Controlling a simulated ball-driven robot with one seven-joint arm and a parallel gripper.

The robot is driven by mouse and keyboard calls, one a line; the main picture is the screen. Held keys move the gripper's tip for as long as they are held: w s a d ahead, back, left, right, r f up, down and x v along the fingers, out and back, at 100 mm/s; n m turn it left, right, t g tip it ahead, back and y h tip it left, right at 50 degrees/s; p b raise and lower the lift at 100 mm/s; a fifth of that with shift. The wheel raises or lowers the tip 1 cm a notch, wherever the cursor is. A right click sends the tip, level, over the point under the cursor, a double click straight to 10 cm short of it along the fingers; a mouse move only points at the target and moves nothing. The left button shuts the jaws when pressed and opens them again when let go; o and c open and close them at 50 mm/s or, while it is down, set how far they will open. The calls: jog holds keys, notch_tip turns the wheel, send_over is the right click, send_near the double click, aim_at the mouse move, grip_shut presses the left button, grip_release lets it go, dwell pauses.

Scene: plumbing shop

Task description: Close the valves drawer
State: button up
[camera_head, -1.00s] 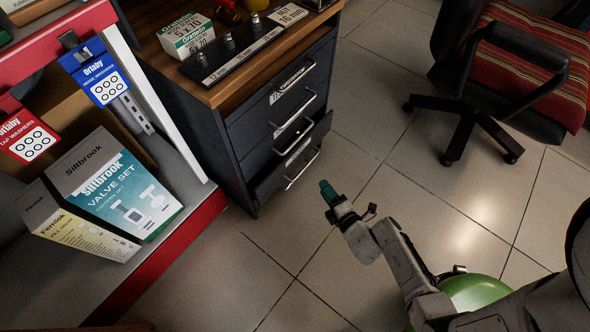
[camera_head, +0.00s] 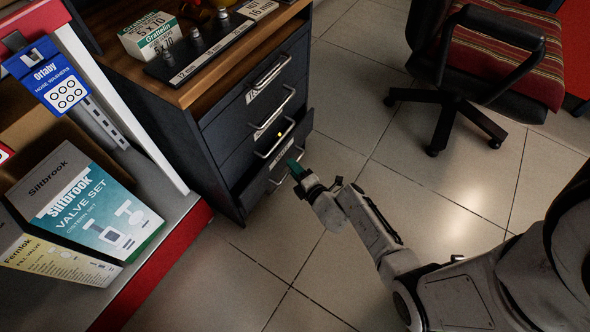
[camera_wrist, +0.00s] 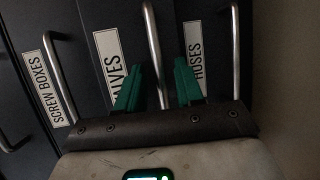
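The dark drawer unit (camera_head: 222,160) shows at centre left in the head view. One of its low drawers (camera_head: 307,124) stands partly pulled out. In the wrist view the valves drawer (camera_wrist: 104,20) is in the middle, and the first letter of its label is hidden behind a finger. Its upright metal handle (camera_wrist: 152,35) shows between the green fingers of my gripper (camera_wrist: 158,62). The fingers are apart with nothing gripped; whether they touch the handle I cannot tell. In the head view my gripper (camera_head: 296,167) is just in front of the low drawer fronts.
The screw boxes drawer (camera_wrist: 35,30) and the hoses drawer (camera_wrist: 211,30) flank the valves drawer. A shelf (camera_head: 180,205) with boxes stands at left. An office chair (camera_head: 490,60) stands at back right. The tiled floor (camera_head: 350,140) between is clear.

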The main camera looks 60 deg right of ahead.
grip_shut()
dwell(1.4)
